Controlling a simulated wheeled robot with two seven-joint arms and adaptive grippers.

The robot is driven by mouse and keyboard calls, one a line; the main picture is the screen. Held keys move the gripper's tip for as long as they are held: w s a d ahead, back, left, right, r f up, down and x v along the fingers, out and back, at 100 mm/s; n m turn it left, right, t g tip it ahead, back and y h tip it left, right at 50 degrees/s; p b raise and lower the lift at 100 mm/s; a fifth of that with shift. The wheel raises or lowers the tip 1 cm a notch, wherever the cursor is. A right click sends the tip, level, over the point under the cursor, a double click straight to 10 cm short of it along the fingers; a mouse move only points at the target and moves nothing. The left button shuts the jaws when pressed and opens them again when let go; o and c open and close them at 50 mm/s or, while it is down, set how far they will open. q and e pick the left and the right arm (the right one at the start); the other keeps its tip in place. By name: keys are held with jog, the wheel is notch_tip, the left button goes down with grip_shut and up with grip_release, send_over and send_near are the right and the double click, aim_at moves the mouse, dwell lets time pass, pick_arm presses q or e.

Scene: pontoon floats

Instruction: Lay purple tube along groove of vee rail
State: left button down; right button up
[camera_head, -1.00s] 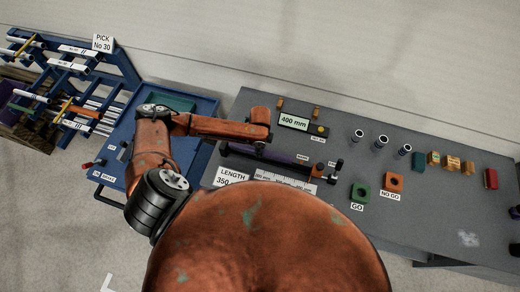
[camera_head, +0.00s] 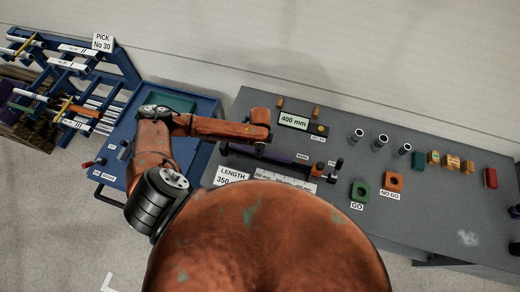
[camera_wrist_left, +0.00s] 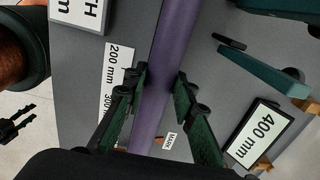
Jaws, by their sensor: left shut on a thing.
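The purple tube (camera_head: 281,155) lies lengthwise just behind the ruler strip in the head view. It also runs from top to bottom through the left wrist view (camera_wrist_left: 172,35). My left gripper (camera_wrist_left: 160,78) is closed around the tube, one dark green finger on each side. In the head view my left gripper is largely hidden by its orange arm. Dark end parts of the rail (camera_head: 322,170) show near the tube's right end. The groove is hidden, so I cannot tell whether the tube touches it. My right gripper (camera_wrist_left: 27,116) appears open and empty at the left wrist view's left edge.
A ruler (camera_head: 283,177) and LENGTH card (camera_head: 231,175) lie in front of the rail. The 400 mm display (camera_head: 294,121) is behind it. Green GO (camera_head: 360,191) and orange NO GO (camera_head: 394,181) blocks stand to the right. A blue tray table (camera_head: 118,165) is left.

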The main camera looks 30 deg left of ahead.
pick_arm(q)
jog(key=shift+f+b, duration=0.35)
jog(key=shift+f, duration=0.6)
jog(key=shift+f+b, duration=0.35)
jog(key=shift+f, duration=0.55)
jog(key=c, duration=1.5)
grip_release()
jog(key=shift+r, duration=0.1)
notch_tip(320, 180, up, 12)
jog(key=shift+f, duration=0.1)
